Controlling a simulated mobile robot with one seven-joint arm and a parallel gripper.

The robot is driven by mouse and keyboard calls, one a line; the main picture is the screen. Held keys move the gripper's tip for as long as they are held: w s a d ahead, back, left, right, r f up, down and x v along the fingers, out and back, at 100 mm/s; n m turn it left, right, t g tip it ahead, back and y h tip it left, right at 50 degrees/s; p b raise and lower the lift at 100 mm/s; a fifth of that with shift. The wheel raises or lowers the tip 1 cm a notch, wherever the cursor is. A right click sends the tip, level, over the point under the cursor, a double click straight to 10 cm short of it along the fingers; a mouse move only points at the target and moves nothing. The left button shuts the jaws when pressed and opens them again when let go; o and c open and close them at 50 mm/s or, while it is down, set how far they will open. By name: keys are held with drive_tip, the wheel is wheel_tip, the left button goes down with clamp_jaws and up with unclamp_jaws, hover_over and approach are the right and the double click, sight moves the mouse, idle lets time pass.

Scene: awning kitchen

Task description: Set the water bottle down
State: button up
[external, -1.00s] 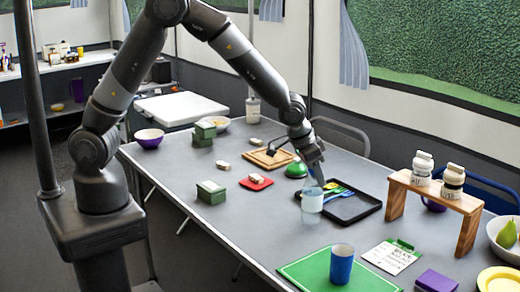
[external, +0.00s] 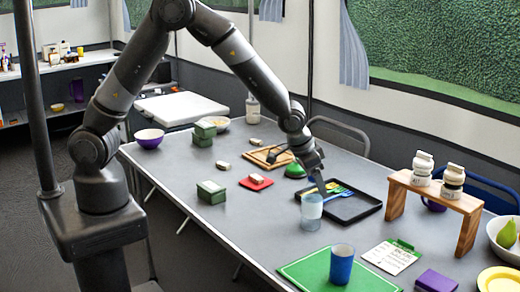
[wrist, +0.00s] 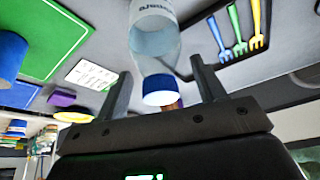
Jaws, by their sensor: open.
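The water bottle (external: 311,212) is clear with a pale label and stands upright on the grey table, in front of the black tray. In the wrist view the bottle (wrist: 155,42) shows with its blue-and-white cap towards my gripper, between the two spread fingers in the picture. My gripper (external: 316,182) is open just above and slightly right of the bottle's top. Its fingers (wrist: 161,78) show clear gaps on both sides of the cap. The exact distance between fingertips and cap is hard to tell.
A black tray (external: 356,214) with coloured forks lies close behind the bottle. A blue cup (external: 342,264) stands on a green mat (external: 300,268) at the front. A wooden stand (external: 468,229) with two white jars is to the right.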

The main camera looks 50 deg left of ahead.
drive_tip(key=v, duration=1.2)
drive_tip(key=s+a+r+n, duration=0.1)
drive_tip(key=s+a+r, duration=0.1)
drive_tip(key=a+r, duration=0.65)
drive_tip(key=s+a+r+n, duration=0.1)
drive_tip(key=s+a+r, duration=0.1)
drive_tip(key=s+a, duration=0.8)
drive_tip(key=s+a+r+n+t+y, duration=0.1)
drive_tip(key=s+a+r+n, duration=0.1)
drive_tip(key=s+a, duration=0.8)
drive_tip(key=shift+s+a+r+t+y, duration=0.3)
drive_tip(key=shift+a+r, duration=0.4)
drive_tip(key=shift+a, duration=0.15)
